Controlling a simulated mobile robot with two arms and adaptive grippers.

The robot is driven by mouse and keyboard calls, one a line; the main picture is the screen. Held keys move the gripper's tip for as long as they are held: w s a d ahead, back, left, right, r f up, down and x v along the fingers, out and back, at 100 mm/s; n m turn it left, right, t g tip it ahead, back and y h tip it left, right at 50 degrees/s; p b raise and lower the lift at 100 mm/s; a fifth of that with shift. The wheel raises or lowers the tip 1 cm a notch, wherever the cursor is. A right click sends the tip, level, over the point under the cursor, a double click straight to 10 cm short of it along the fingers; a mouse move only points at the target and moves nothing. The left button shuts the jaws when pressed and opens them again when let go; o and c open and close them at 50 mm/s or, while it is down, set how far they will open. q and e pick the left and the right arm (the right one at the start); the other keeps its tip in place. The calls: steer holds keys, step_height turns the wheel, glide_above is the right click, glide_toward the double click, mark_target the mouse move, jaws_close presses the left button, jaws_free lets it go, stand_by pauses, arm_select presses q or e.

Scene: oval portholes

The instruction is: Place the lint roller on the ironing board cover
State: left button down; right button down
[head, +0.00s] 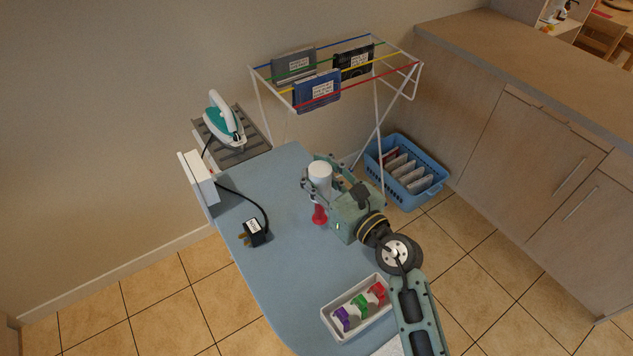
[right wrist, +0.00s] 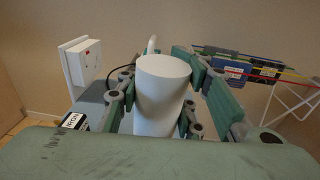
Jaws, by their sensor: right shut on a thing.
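The lint roller, with a white cylinder (head: 320,172) and a red handle (head: 319,213), is upright in my right gripper (head: 322,182). In the right wrist view its white roll (right wrist: 162,90) stands between the two green fingers, which are shut on it. The ironing board cover (head: 285,265) is the light blue surface beneath. The red handle end shows close over the cover; I cannot tell whether it touches. My left gripper is not in view.
A black plug (head: 255,232) with a cord lies on the cover's left part. A white tray (head: 345,325) with colored clips is at the front. An iron (head: 222,120) rests at the back left. A drying rack (head: 385,65) and blue basket (head: 405,172) stand behind right. The cover's middle is clear.

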step_height(320, 180, down, 3)
steer(key=shift+d, duration=0.1)
steer(key=shift+f+b, duration=0.15)
steer(key=shift+b, duration=0.2)
steer(key=c, duration=1.2)
jaws_free()
steer(key=shift+r, duration=0.3)
steer(key=b+v, duration=0.2)
steer(key=v, duration=1)
steer(key=shift+f, duration=0.15)
